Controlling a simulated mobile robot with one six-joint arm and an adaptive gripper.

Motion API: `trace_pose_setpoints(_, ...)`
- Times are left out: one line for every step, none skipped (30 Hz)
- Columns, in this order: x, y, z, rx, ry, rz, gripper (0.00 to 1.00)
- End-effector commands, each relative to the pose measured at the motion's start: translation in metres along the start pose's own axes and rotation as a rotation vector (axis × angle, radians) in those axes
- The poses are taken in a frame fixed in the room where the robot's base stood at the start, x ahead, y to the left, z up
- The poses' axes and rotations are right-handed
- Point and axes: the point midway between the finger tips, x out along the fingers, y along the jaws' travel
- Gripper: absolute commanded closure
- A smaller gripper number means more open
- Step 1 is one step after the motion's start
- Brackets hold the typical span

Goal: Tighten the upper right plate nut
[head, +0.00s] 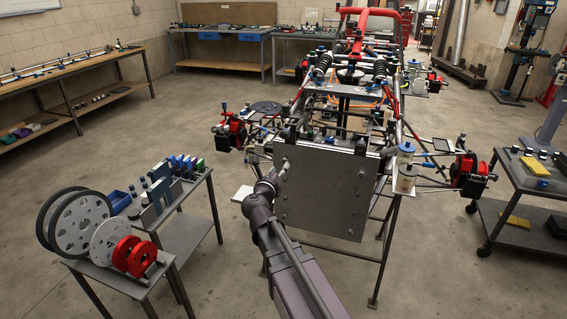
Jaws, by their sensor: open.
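The grey square plate (325,195) hangs upright on the front of the tube chassis (362,22). Small nut-like marks show near its corners. One mark (362,172) sits at the plate's upper right, with nothing in front of it. My gripper (284,166) is at the plate's upper left corner, in front of the plate's face and well left of the upper right mark. Its jaws are open, small in this view. I cannot tell whether they touch the plate, and my gripper and wrist hide part of its left edge.
A small cart (115,277) with wheels, discs and blocks stands at the left. Red brake assemblies (232,130) stick out on both sides of the chassis. Another cart (520,239) stands at the right.

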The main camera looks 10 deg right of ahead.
Motion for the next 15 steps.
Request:
trace_pose_setpoints(0.010, 0.001, 0.001, 0.000, 0.001, -0.002, 0.40)
trace_pose_setpoints(0.014, 0.001, 0.001, 0.000, 0.001, -0.002, 0.40)
trace_pose_setpoints(0.019, 0.001, 0.001, 0.000, 0.001, -0.002, 0.40)
trace_pose_setpoints(0.023, 0.001, 0.001, 0.000, 0.001, -0.001, 0.40)
trace_pose_setpoints(0.026, 0.001, 0.001, 0.000, 0.001, -0.001, 0.40)
trace_pose_setpoints(0.030, 0.001, 0.000, 0.000, 0.001, -0.001, 0.40)
trace_pose_setpoints(0.033, 0.001, 0.000, 0.000, 0.001, -0.001, 0.40)
trace_pose_setpoints(0.035, 0.001, 0.000, 0.000, 0.001, -0.001, 0.40)
trace_pose_setpoints(0.038, 0.001, 0.000, 0.000, 0.001, -0.001, 0.40)
trace_pose_setpoints(0.040, 0.001, 0.000, 0.000, 0.000, -0.001, 0.40)
trace_pose_setpoints(0.041, 0.001, 0.000, 0.000, 0.000, -0.001, 0.40)
trace_pose_setpoints(0.042, 0.000, 0.000, 0.000, 0.000, 0.000, 0.40)
trace_pose_setpoints(0.043, 0.000, 0.000, 0.000, 0.000, 0.000, 0.40)
trace_pose_setpoints(0.044, 0.000, 0.000, 0.000, 0.000, 0.000, 0.40)
trace_pose_setpoints(0.044, 0.000, 0.000, 0.000, 0.000, 0.000, 0.40)
